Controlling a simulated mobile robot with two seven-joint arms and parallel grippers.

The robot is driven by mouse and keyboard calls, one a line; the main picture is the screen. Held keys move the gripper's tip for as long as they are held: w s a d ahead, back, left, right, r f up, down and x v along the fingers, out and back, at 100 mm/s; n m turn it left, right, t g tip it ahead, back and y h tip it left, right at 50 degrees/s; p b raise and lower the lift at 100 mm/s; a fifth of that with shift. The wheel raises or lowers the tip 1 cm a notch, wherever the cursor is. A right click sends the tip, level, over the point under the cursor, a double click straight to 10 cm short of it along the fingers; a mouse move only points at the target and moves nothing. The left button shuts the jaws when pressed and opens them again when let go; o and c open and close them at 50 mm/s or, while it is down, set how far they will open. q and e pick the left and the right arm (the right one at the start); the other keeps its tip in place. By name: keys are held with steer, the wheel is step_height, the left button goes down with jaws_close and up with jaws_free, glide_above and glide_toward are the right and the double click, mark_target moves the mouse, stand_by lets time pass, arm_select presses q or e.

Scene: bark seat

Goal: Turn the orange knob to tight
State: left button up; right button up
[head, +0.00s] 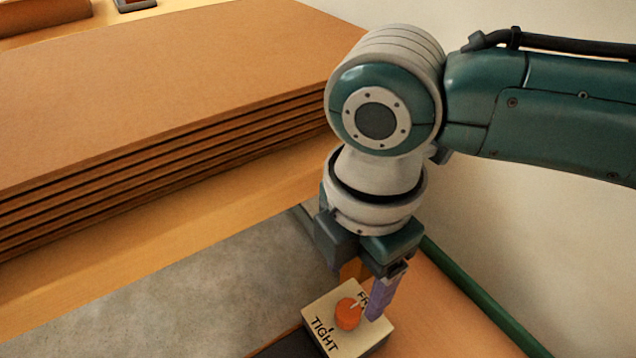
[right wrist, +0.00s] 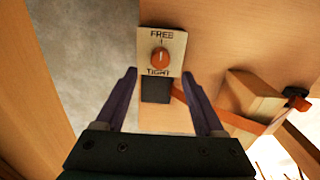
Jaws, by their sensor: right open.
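The orange knob (head: 348,314) sits on a pale plate (head: 376,345) marked FREE and TIGHT. It also shows in the right wrist view (right wrist: 160,58), where its white mark points up toward FREE, away from TIGHT. My right gripper (head: 372,290) is just above the plate and points down at it. One purple finger hides part of the word FREE in the head view. In the right wrist view my gripper (right wrist: 159,75) has its two purple fingers spread wide, with nothing between them touching. The knob lies just beyond the fingertips. My left gripper is not in view.
A stack of brown boards (head: 160,110) lies on a wooden surface at the left. A grey floor strip (head: 190,290) shows below it. A green rail (head: 480,305) runs along the right. A wooden block with another orange-tipped part (right wrist: 250,92) is at the right in the wrist view.

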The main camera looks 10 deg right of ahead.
mark_target(349, 309)
step_height(349, 309, down, 8)
steer(key=b, duration=0.3)
steer(key=shift+s, duration=0.1)
jaws_close()
stand_by(0.4)
